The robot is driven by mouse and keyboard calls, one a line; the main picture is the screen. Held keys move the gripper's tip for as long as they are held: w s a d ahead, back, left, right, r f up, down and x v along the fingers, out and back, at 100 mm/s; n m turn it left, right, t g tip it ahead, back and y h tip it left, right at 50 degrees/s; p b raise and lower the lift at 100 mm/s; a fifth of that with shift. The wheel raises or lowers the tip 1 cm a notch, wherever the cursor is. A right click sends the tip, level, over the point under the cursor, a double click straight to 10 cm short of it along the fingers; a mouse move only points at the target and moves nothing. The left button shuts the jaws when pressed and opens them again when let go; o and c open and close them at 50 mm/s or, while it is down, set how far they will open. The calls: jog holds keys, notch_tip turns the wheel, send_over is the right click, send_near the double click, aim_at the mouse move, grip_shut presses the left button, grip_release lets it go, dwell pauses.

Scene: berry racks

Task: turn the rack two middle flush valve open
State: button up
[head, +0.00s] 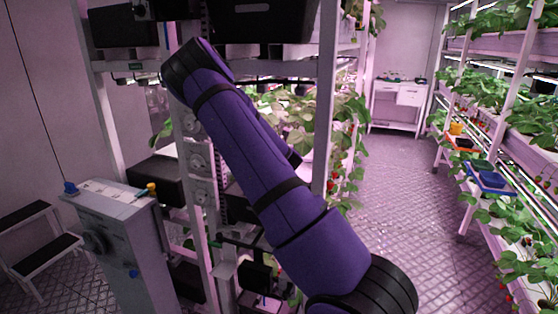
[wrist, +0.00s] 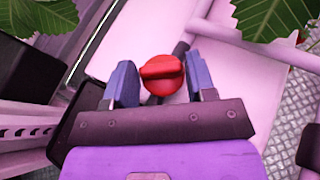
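A red valve knob (wrist: 162,73) with a raised bar handle shows in the wrist view, on a dark pipe. The bar lies nearly level across the picture. My gripper (wrist: 161,82) is open, with one blue-grey finger on each side of the knob. Narrow gaps seem to show between fingers and knob; I cannot tell whether either finger touches it. In the head view my purple arm hides the gripper, and I cannot make out the red knob there.
A grey control cabinet (head: 120,240) and a step stool (head: 38,245) stand at the left. The near rack's white post (head: 326,95) is close to my arm. Strawberry racks (head: 505,125) line the right. The tiled aisle (head: 405,180) is clear.

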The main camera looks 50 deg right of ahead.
jog(key=shift+s+d+n+y, duration=0.1)
jog(key=shift+d+n+y, duration=0.05)
jog(key=shift+n+y, duration=0.15)
jog(key=shift+n+t, duration=0.3)
jog(key=shift+t, duration=0.1)
jog(key=shift+y, duration=0.3)
jog(key=o, duration=0.9)
jog(key=shift+c, duration=0.2)
